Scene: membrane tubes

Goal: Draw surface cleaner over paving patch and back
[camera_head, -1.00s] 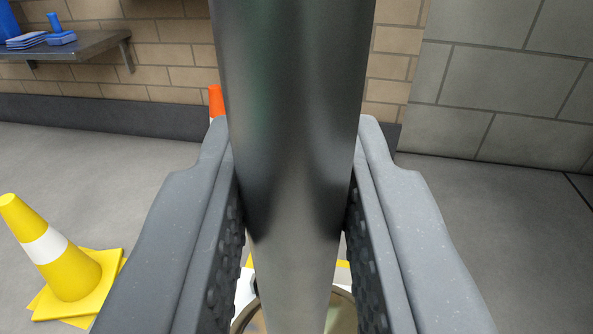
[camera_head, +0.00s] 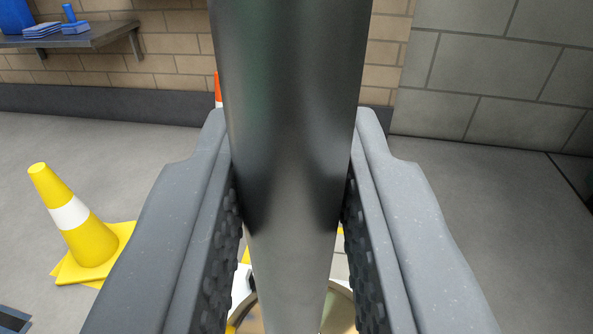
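My gripper (camera_head: 291,115) is shut on a thick, dark grey metal tube (camera_head: 290,150). The tube stands upright in the view, with a ribbed pad against each side. It looks like the handle of the surface cleaner. At its lower end, part of a round, brass-coloured disc with a pale rim (camera_head: 343,308) shows, probably the cleaner's head. The fingers and tube hide most of it. Small white, yellow and grey bits of floor show beside the tube, perhaps the marked paving patch (camera_head: 340,266). Its extent is hidden.
A yellow cone with a white band (camera_head: 85,245) stands on the left. An orange cone (camera_head: 217,88) shows behind the left finger. A wall shelf (camera_head: 110,34) holds blue items. A dark grating (camera_head: 14,320) lies bottom left. The floor on the right (camera_head: 480,210) is clear.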

